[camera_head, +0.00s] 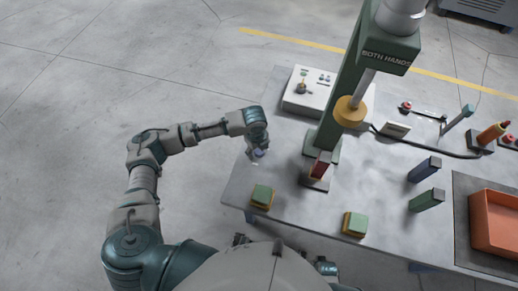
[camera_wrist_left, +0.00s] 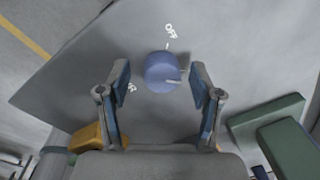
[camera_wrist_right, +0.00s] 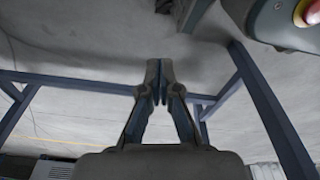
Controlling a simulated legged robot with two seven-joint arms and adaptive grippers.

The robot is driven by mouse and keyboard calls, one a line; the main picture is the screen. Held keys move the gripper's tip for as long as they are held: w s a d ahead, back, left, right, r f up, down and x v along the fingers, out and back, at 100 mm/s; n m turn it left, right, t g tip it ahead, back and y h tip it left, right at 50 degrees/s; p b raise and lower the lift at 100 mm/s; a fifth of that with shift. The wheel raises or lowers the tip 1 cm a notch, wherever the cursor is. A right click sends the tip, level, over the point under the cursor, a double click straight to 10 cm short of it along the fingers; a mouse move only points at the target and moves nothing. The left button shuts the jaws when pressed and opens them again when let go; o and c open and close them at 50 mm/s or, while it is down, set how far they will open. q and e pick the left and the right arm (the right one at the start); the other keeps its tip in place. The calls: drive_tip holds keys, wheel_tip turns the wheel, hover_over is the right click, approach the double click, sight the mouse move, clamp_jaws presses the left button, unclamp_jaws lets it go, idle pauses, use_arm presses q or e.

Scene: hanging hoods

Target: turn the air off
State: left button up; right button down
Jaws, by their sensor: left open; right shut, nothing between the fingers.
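A round blue knob (camera_wrist_left: 160,70) sits on the grey table top, with the word OFF (camera_wrist_left: 171,30) printed beyond it. A light pointer mark on the knob lies toward the right, not at OFF. A second white label (camera_wrist_left: 131,87) is partly hidden by a finger. The knob shows small in the head view (camera_head: 260,153) at the table's left corner. My left gripper (camera_wrist_left: 160,82) is open, its fingers on either side of the knob; I cannot tell whether they touch it. My right gripper (camera_wrist_right: 160,78) is shut and empty, low near blue table-frame bars.
A green press column (camera_head: 345,95) marked BOTH HANDS stands on the table (camera_head: 290,205). A control box (camera_head: 310,90) is behind it. Two green-topped yellow blocks (camera_head: 262,196) (camera_head: 355,224) are at the front edge. An orange bin (camera_head: 495,222) is at right.

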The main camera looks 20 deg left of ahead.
use_arm(q)
drive_tip(key=shift+a, duration=0.2)
drive_tip(key=shift+d+r, duration=0.1)
drive_tip(key=shift+d, duration=0.5)
drive_tip(key=c, duration=1.1)
drive_tip(key=shift+s+a, duration=0.1)
drive_tip(key=shift+c, duration=0.2)
use_arm(e)
drive_tip(key=shift+d, duration=0.25)
